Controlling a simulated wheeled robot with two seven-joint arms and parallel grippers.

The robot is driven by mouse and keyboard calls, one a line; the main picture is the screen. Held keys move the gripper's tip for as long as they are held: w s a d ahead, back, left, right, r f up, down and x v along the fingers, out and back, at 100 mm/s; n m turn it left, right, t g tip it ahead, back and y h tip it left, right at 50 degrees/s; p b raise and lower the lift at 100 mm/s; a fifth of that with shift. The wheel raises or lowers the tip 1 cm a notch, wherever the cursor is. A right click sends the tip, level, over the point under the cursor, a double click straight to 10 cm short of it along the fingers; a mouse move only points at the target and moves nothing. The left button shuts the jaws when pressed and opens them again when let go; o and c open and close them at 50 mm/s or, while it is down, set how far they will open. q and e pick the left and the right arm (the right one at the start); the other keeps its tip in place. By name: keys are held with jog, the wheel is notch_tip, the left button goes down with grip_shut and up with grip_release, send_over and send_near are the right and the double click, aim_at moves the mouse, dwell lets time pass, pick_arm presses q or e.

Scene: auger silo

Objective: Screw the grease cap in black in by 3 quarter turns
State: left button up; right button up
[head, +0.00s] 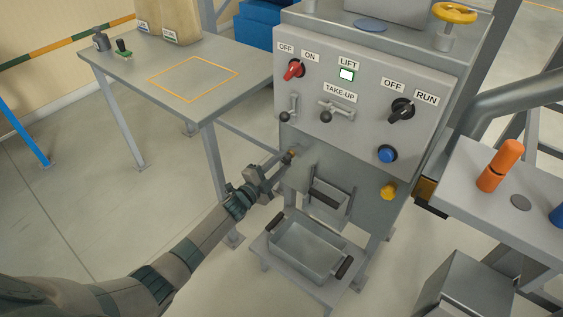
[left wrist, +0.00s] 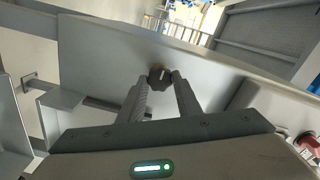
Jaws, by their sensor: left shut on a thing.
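The black grease cap (left wrist: 159,78) shows in the left wrist view between my fingertips, a dark ribbed knob with a pale mark, against the grey machine panel. My left gripper (left wrist: 160,86) is shut on it, one finger on each side. In the head view my left gripper (head: 284,158) reaches the left edge of the machine's lower front. A small brass-coloured part (head: 292,152) shows at its tips there; the black cap itself is hard to make out in that view. My right gripper is not in view.
Above is the control panel (head: 345,118) with a red switch (head: 293,69), a black switch (head: 401,108) and small levers. A blue button (head: 387,154) and yellow knob (head: 388,191) are to the right. A metal bin (head: 307,252) stands below. A grey table (head: 140,76) is at left.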

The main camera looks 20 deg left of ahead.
pick_arm(q)
jog(key=n, duration=0.4)
jog(key=shift+n+p, duration=0.3)
jog(key=shift+p, duration=0.1)
jog(key=n, duration=0.2)
jog(key=shift+a+n, duration=0.1)
jog(key=shift+n, duration=0.3)
jog(key=n, duration=0.2)
jog(key=shift+n, duration=0.3)
jog(key=n, duration=0.2)
jog(key=shift+f+n, duration=0.1)
jog(key=shift+n, duration=2.1)
jog(key=shift+n+b, duration=0.35)
jog(key=shift+n, duration=0.15)
jog(key=n+b, duration=0.1)
jog(key=n, duration=0.1)
jog(key=shift+f+n, duration=0.1)
jog(key=shift+n, duration=0.2)
jog(key=n+b, duration=0.4)
jog(key=n, duration=0.4)
jog(key=shift+a+n, duration=0.1)
jog(key=shift+n, duration=0.2)
jog(key=shift+n+b, duration=0.5)
jog(key=shift+n, duration=0.4)
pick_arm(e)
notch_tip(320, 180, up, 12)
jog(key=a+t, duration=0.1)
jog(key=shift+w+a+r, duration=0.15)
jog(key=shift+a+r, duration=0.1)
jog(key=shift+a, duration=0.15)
